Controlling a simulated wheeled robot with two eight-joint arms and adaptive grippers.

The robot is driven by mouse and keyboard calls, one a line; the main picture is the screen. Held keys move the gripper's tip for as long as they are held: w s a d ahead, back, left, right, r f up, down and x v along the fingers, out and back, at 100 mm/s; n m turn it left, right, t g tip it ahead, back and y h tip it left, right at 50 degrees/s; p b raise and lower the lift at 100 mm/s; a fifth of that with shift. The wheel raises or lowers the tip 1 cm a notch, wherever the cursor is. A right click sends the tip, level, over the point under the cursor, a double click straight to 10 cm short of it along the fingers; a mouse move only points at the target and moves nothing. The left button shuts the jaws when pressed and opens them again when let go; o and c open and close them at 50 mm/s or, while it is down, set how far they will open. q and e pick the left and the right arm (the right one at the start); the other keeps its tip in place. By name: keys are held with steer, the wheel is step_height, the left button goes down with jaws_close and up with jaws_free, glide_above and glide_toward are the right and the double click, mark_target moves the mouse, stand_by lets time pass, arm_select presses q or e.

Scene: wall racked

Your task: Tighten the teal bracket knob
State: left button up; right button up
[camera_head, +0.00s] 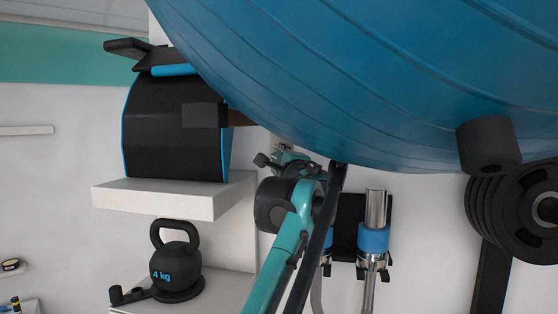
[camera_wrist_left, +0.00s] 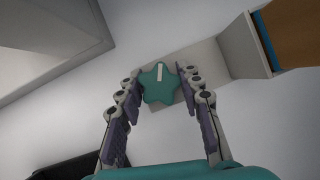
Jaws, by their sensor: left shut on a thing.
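The teal bracket knob (camera_wrist_left: 158,84) is star-shaped with a white mark on its face, and it shows in the left wrist view between the two fingers. My left gripper (camera_wrist_left: 158,92) is shut on the knob, with a finger on either side of it. In the head view my left gripper (camera_head: 277,157) is at the wall just under the big blue ball; I cannot make out the knob there. A pale grey block (camera_wrist_left: 208,68) lies behind the knob in the wrist view. My right gripper is in neither view.
The big blue ball (camera_head: 380,70) fills the upper right, close above my left arm. A white shelf (camera_head: 160,198) with a black cushion-like thing (camera_head: 165,140) stands left. A black kettlebell (camera_head: 176,265) is below it. Chrome bars (camera_head: 374,240) and black plates (camera_head: 530,210) are right.

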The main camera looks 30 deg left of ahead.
arm_select(q)
steer(key=m+t, duration=0.1)
steer(key=m, duration=0.2)
steer(key=shift+f+t+y+b, duration=0.1)
steer(key=shift+t+y+b, duration=0.2)
steer(key=shift+b, duration=0.1)
steer(key=m+t, duration=0.2)
steer(key=m, duration=0.2)
steer(key=shift+b, duration=0.35)
steer(key=m+t+h, duration=0.1)
steer(key=m, duration=0.1)
steer(key=m+t+h, duration=0.1)
steer(key=m, duration=0.2)
steer(key=shift+m+t+h, duration=0.9)
steer(key=shift+m, duration=1.4)
steer(key=o, duration=1.2)
steer(key=shift+c, duration=0.2)
